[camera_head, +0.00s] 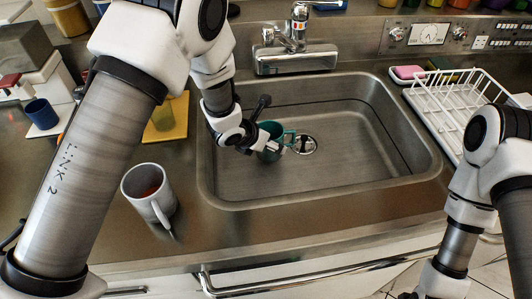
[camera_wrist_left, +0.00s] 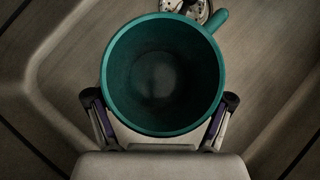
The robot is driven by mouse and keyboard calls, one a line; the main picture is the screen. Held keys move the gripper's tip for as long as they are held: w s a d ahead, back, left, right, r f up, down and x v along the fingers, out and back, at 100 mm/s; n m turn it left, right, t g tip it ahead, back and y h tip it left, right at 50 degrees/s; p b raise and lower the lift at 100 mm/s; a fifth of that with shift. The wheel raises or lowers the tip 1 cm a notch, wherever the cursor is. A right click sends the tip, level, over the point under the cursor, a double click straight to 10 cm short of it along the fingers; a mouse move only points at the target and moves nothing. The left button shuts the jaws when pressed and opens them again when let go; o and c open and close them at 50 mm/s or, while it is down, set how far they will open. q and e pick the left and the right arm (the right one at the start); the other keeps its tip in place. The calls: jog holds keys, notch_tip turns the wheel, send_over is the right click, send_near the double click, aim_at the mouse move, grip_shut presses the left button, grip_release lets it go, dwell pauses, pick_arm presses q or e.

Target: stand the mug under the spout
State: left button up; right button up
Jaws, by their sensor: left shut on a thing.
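A teal mug (camera_head: 270,152) is inside the sink, upright or nearly so, with its handle toward the right. My left gripper (camera_head: 268,130) is shut on it from the left. In the left wrist view the mug (camera_wrist_left: 160,75) looks empty, with the finger pads of my left gripper (camera_wrist_left: 162,112) on either side. Whether its base touches the sink floor I cannot tell. The tap (camera_head: 293,50) stands at the sink's back edge, and the mug is in front of it and a little left. My right arm shows at the right, its gripper out of frame.
The sink (camera_head: 345,165) has a drain (camera_head: 304,145) just right of the mug. A grey mug (camera_head: 150,197) stands on the counter at front left. A white dish rack (camera_head: 455,105) and a pink soap (camera_head: 408,72) are to the right. A yellow board (camera_head: 168,125) lies left.

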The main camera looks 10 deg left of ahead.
pick_arm(q)
jog(key=f, duration=0.3)
jog(key=shift+s+a+f, duration=0.15)
jog(key=shift+a+f, duration=0.1)
jog(key=o, duration=1.4)
jog(key=shift+d, duration=0.1)
jog(key=b+v, duration=0.1)
jog(key=v, duration=1.1)
